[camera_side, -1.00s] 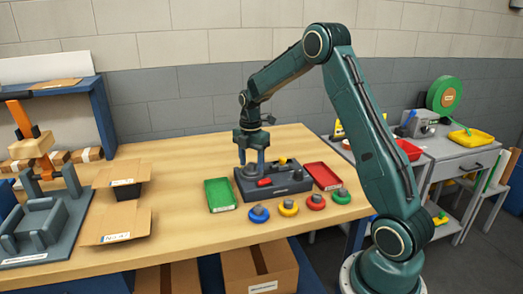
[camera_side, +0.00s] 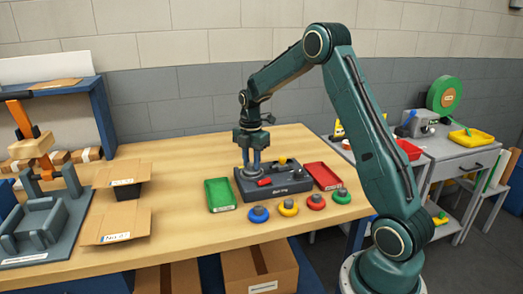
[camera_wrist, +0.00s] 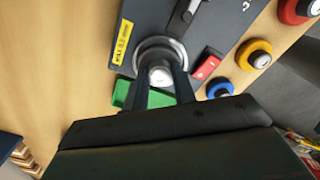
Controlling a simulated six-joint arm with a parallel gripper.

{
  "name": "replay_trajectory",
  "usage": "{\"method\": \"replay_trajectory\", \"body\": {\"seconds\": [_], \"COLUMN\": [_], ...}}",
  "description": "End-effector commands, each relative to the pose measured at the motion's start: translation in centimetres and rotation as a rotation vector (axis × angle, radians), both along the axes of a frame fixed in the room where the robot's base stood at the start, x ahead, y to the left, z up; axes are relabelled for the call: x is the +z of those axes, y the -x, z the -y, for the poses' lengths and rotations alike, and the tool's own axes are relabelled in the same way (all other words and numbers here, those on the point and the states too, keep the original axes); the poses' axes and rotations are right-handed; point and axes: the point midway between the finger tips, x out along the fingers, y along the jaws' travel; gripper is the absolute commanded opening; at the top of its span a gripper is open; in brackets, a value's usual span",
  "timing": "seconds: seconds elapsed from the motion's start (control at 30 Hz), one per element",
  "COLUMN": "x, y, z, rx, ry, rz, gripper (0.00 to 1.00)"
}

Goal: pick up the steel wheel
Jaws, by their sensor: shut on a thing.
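The steel wheel (camera_wrist: 177,46) shows in the wrist view as a round silver rim with a pale hub, on the dark grey fixture (camera_wrist: 212,28). My gripper (camera_wrist: 160,85) points down over it, its two fingers shut on the wheel's middle. In the side view my gripper (camera_side: 252,170) stands at the left part of the fixture (camera_side: 292,187). The wheel is too small and covered there to make out. I cannot see a gap between the wheel and the fixture.
A green tray (camera_side: 220,195) lies left of the fixture and a red tray (camera_side: 322,176) right of it. Blue (camera_side: 258,215), yellow (camera_side: 288,208), red (camera_side: 316,202) and green (camera_side: 341,197) knobbed discs line the front. Cardboard boxes (camera_side: 125,225) stand at left.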

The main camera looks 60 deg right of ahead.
Motion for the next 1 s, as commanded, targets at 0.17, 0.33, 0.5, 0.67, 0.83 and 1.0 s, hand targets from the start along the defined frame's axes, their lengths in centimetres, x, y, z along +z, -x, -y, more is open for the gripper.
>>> {"method": "replay_trajectory", "body": {"seconds": [0.17, 0.33, 0.5, 0.67, 0.83, 1.0], "x": [1.0, 2.9, 5.8, 9.3, 13.1, 16.4], "y": [-0.1, -0.1, -0.1, -0.1, -0.1, -0.1], "z": [0.0, 0.1, 0.0, 0.0, 0.1, 0.0], "rx": [0.000, 0.000, 0.000, 0.000, 0.000, 0.000], "ry": [0.001, 0.003, 0.003, 0.003, 0.004, 0.003], "rz": [0.003, 0.006, 0.006, 0.007, 0.007, 0.006], "gripper": [0.00, 0.00, 0.00, 0.00, 0.00, 0.00]}}
